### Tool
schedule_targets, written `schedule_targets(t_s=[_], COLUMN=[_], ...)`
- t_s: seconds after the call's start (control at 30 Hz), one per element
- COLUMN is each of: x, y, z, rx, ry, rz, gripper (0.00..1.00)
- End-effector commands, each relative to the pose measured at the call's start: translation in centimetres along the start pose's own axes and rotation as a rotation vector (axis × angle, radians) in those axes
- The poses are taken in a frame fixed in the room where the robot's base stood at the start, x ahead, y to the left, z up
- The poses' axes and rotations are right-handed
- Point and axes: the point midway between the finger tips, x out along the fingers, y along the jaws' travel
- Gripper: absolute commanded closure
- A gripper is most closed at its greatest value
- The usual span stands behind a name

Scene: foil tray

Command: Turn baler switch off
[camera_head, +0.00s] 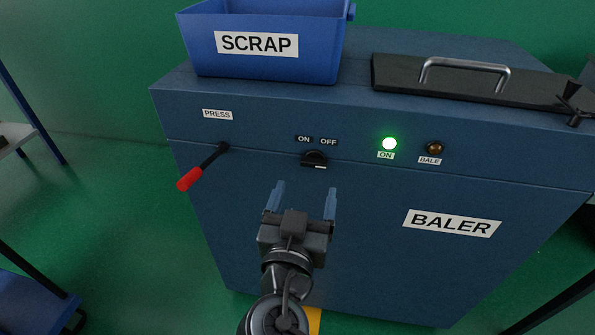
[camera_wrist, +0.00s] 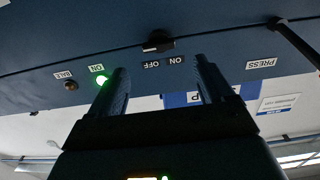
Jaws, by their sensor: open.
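The baler switch is a small black rotary knob (camera_head: 314,158) on the front of the blue baler (camera_head: 300,225), below the ON and OFF labels (camera_head: 316,141). A small pale mark shows on its lower right side; I cannot tell its exact setting. The green ON lamp (camera_head: 389,144) is lit. My gripper (camera_head: 304,190) is open and empty, its two blue fingers apart, below the knob in the head view and not touching it. The wrist view is upside down and shows the knob (camera_wrist: 158,42) beyond the gap between the fingertips (camera_wrist: 160,66).
A lever with a red grip (camera_head: 190,179) sticks out left of the knob, under the PRESS label. A dark BALE lamp (camera_head: 435,148) is at right. A blue SCRAP bin (camera_head: 265,60) and a dark lid with a handle (camera_head: 464,75) are on top.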

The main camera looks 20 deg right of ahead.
Motion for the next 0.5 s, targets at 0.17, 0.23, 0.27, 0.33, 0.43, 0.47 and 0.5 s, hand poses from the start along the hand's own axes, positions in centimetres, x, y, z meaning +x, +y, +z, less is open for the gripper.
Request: schedule_targets(t_s=[0.17,0.23,0.27,0.33,0.43,0.47,0.5], x=[2.6,3.7,4.2,5.2,6.2,6.5,6.8], y=[0.1,0.1,0.1,0.1,0.1,0.1,0.1], z=[-0.1,-0.1,-0.1,-0.1,0.0,0.0,0.0], rx=[-0.001,-0.001,-0.002,-0.002,-0.002,-0.002,-0.002], ry=[-0.001,-0.001,-0.001,-0.001,-0.002,-0.002,-0.002], rz=[0.004,0.002,0.002,0.002,0.000,0.001,0.001], gripper=[0.19,0.19,0.19,0.19,0.19,0.19,0.19])
